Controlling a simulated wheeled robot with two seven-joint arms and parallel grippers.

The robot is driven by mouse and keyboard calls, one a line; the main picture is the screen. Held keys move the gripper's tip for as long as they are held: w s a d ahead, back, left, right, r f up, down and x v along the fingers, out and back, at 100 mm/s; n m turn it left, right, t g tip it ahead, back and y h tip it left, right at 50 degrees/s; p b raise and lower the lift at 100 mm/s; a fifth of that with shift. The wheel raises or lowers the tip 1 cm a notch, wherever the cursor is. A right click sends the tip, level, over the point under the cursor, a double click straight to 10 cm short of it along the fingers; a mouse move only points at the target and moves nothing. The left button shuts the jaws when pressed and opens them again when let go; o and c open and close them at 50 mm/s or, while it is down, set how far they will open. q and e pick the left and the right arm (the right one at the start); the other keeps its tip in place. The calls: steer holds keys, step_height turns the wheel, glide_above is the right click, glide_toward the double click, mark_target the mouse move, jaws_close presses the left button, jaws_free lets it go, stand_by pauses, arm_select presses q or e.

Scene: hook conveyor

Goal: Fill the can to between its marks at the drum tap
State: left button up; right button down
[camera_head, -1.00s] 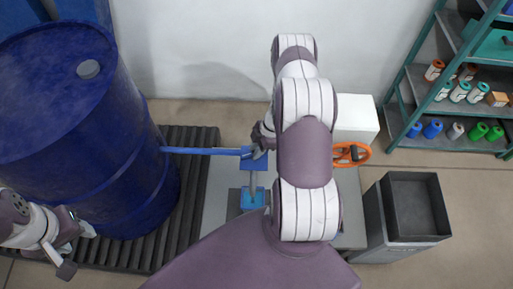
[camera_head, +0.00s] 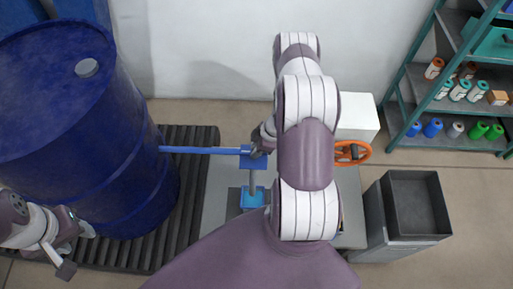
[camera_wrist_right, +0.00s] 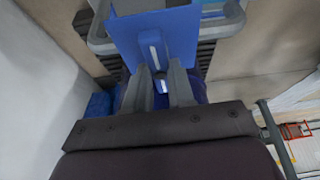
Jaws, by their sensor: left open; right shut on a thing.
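The blue drum (camera_head: 75,130) stands upright at the left in the head view. A thin blue pipe (camera_head: 200,150) runs right from it to a blue tap block (camera_head: 258,161). Below the block is a light-blue square (camera_head: 252,198); whether it is the can or its contents, I cannot tell. My right gripper (camera_head: 263,140) is at the tap block, partly hidden by my arm. In the right wrist view its fingers (camera_wrist_right: 163,88) are shut on a small blue tap handle, near a blue plate (camera_wrist_right: 150,35) with a white strip. No fill marks are readable. My left gripper (camera_head: 78,250) is open and empty beside the drum.
Dark ribbed rollers (camera_head: 190,225) lie under the drum. An orange handwheel (camera_head: 352,153) and a white box (camera_head: 358,118) are right of my arm. A grey open bin (camera_head: 415,205) stands further right. Shelves (camera_head: 400,95) with several spools fill the back right.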

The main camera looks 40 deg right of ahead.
steer(key=c, duration=1)
jaws_free()
steer(key=shift+o, duration=0.2)
steer(key=shift+r, duration=0.1)
steer(key=v, duration=1.2)
steer(key=shift+d+r+p, duration=0.2)
steer(key=shift+r+p, duration=0.05)
steer(key=shift+p, duration=0.2)
